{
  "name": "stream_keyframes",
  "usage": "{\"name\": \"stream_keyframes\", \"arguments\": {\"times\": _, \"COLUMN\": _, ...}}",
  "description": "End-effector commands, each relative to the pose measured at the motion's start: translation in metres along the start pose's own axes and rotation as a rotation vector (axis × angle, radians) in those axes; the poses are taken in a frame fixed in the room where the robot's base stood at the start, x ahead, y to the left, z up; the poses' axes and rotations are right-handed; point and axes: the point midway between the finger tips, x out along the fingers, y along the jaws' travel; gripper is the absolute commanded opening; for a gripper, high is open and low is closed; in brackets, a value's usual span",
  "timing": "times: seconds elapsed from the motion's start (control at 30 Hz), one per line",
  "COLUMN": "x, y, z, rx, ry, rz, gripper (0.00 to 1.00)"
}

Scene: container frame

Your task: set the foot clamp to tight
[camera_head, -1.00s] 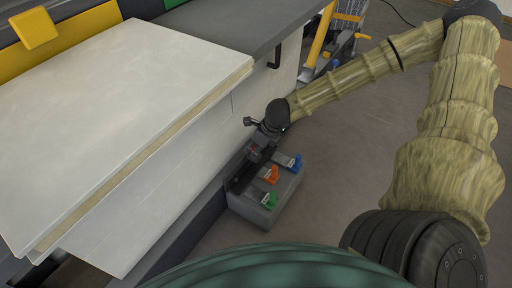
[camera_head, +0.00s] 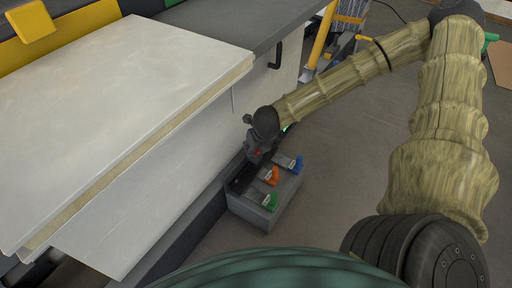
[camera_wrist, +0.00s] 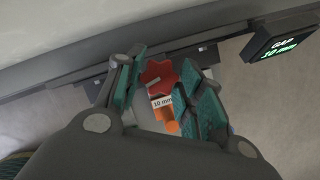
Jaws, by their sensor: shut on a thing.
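A red star-shaped knob (camera_wrist: 158,76) sits between my gripper's fingers in the wrist view. My gripper (camera_wrist: 168,84) is shut on it, with a teal-padded finger on each side. In the head view my gripper (camera_head: 256,154) is low beside the bench, at the far end of a grey box (camera_head: 248,214). This box has levers with blue (camera_head: 298,165), orange (camera_head: 271,177) and green (camera_head: 270,202) ends. A "10 mm" label (camera_wrist: 162,102) and an orange part (camera_wrist: 171,126) show below the knob. I cannot tell which part is the foot clamp.
A display (camera_wrist: 279,45) reads "GAP 10 mm". A bench with pale boards (camera_head: 110,110) stands on the left, close to my gripper. A yellow post (camera_head: 320,40) stands beyond. The grey floor (camera_head: 340,180) right of the box is clear.

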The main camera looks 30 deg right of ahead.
Motion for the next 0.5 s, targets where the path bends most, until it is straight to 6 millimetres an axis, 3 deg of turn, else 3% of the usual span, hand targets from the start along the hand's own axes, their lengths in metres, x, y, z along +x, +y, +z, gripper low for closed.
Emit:
{"name": "stream_keyframes", "arguments": {"times": 0.43, "x": 0.0002, "y": -0.0008, "z": 0.0002, "rx": 0.009, "ry": 0.0, "rz": -0.005, "gripper": 0.14}}
{"name": "stream_keyframes", "arguments": {"times": 0.47, "x": 0.0002, "y": -0.0008, "z": 0.0002, "rx": 0.009, "ry": 0.0, "rz": -0.005, "gripper": 0.41}}
{"name": "stream_keyframes", "arguments": {"times": 0.5, "x": 0.0001, "y": -0.0007, "z": 0.0001, "rx": 0.009, "ry": 0.0, "rz": -0.005, "gripper": 0.49}}
